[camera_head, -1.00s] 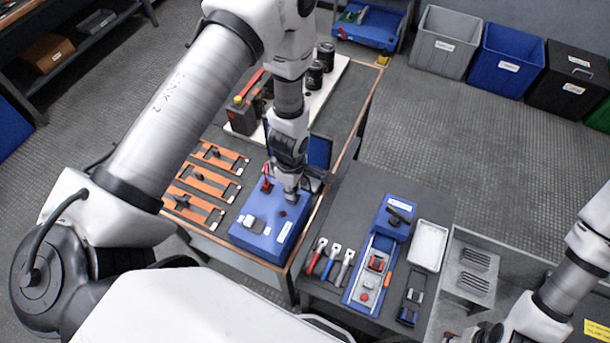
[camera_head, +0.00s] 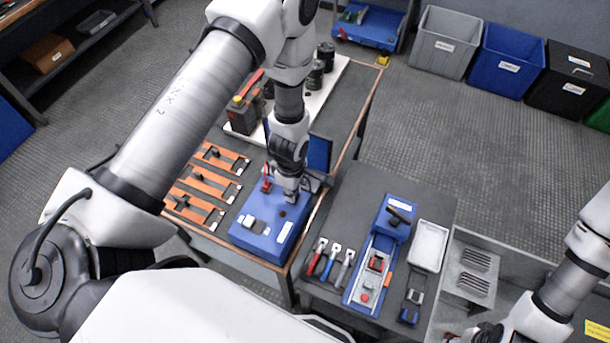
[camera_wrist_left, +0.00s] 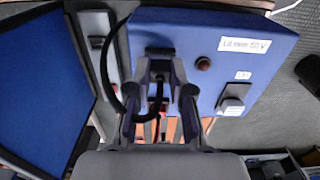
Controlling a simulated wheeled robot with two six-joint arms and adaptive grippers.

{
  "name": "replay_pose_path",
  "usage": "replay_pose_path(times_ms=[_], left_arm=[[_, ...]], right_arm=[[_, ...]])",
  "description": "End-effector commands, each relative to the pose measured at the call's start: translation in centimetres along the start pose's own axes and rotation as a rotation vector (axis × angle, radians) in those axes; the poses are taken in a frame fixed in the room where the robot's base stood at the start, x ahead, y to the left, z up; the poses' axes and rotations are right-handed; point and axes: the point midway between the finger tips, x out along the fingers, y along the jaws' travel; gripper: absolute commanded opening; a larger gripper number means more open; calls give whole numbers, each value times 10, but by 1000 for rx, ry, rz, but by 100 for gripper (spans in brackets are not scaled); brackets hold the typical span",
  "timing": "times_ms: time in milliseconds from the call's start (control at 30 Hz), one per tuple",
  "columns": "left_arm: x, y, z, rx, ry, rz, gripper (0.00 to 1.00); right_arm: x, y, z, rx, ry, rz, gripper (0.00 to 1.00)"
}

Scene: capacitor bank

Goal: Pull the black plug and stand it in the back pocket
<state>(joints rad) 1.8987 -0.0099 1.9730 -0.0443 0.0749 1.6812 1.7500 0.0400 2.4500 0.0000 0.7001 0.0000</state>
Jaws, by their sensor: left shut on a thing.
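My left gripper (camera_head: 291,194) is over the back right part of the blue box (camera_head: 262,236). In the left wrist view my left gripper (camera_wrist_left: 162,72) has its fingers close together at the far side of the blue box (camera_wrist_left: 205,85). A small black piece, seemingly the black plug (camera_wrist_left: 159,51), shows at the fingertips. It is mostly hidden, so I cannot tell whether it is still seated. A black cable (camera_wrist_left: 105,75) loops beside the fingers. The blue tray (camera_head: 357,289) on the right table has sections; I cannot tell which is the back pocket. My right gripper is at the bottom edge, mostly cut off.
Several hand tools (camera_head: 331,262) and a white bin (camera_head: 430,246) are on the right table.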

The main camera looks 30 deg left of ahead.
Motion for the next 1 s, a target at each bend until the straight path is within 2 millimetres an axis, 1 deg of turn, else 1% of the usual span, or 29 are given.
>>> replay_pose_path(times_ms=[267,800,1000], left_arm=[[2,0,0,0,0,0,0],[15,0,0,0,0,-1,0],[16,-2,0,0,0,-5,0]], right_arm=[[1,0,0,0,0,0,43],[8,0,0,0,0,0,43],[8,0,0,0,0,0,43]])
